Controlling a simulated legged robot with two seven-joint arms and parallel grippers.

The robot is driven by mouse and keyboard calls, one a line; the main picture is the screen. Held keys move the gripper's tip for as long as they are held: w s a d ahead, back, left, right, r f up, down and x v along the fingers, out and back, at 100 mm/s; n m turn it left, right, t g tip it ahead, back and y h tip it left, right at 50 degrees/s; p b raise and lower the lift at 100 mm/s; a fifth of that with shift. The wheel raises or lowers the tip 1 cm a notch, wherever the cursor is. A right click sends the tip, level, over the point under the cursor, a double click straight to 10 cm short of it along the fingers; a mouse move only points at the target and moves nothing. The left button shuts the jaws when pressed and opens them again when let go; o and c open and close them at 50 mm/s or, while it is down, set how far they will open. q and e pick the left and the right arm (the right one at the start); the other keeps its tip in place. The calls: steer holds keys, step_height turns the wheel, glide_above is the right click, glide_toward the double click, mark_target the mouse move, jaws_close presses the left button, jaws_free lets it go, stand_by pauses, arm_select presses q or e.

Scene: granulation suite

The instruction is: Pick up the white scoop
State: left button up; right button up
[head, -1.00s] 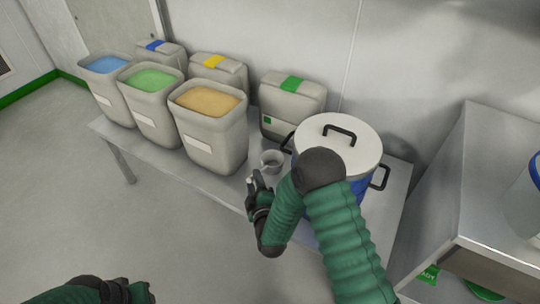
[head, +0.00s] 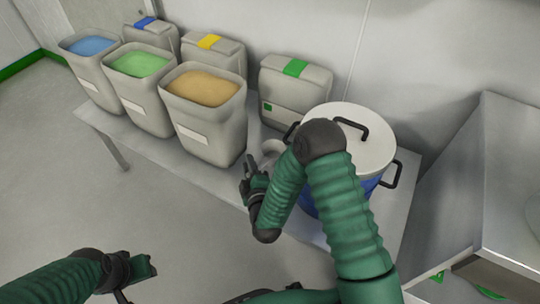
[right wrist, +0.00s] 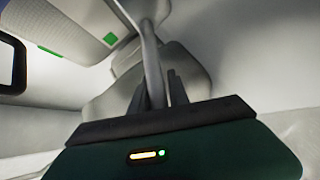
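The white scoop (head: 271,148) is a small pale cup on the table between the tan-filled bin and the blue-bodied pot, partly hidden by my right arm. My right gripper (head: 248,163) is at its near left side, by the table's front edge. In the right wrist view the scoop's grey handle (right wrist: 151,62) runs down between the two dark fingers (right wrist: 157,92), one on each side. Whether they press on it is unclear. My left gripper (head: 140,268) is low at the left, away from the table; its finger gap is unclear.
Open bins of blue (head: 90,45), green (head: 139,63) and tan (head: 203,87) material stand along the metal table (head: 110,138). Closed containers, including a green-labelled one (head: 296,88), stand behind. The lidded pot (head: 361,140) is close to my right arm. A steel bench (head: 510,180) is at right.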

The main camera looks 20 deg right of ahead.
steer(key=shift+d, duration=0.55)
jaws_close()
steer(key=shift+a, duration=0.35)
steer(key=shift+s+d, duration=0.1)
